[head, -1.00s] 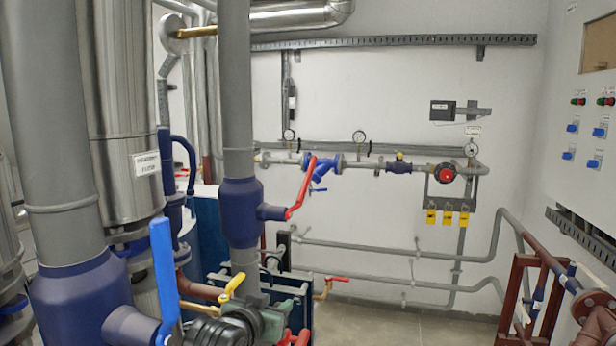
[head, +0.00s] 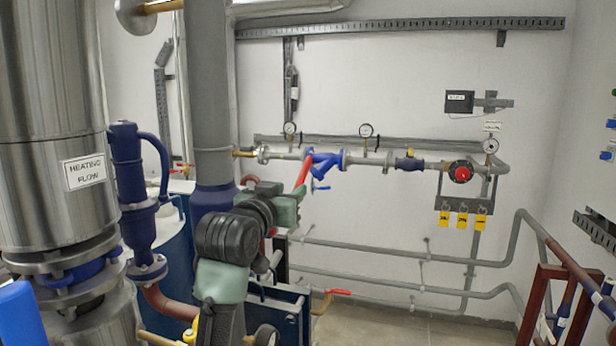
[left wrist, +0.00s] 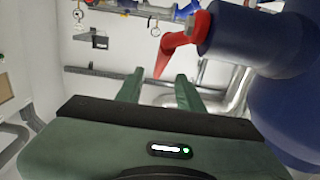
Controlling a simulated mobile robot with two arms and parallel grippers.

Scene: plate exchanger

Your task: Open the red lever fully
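The red lever (head: 304,173) is on the dark blue valve (head: 210,197) of the grey vertical pipe. Its upper part slants up and to the right in the head view; its lower part is hidden behind my left gripper (head: 286,196). In the left wrist view the lever (left wrist: 180,46) runs from the blue valve body (left wrist: 245,38) down to a free tip. My left gripper (left wrist: 157,82) has its two green fingers apart, and the lever's tip shows between them in the picture. I cannot tell whether they touch it. My right gripper is not in view.
A wall pipe line with gauges and a blue strainer (head: 325,162) runs behind. A small red-handled tap (head: 337,292) is low down. Floor shows at lower right.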

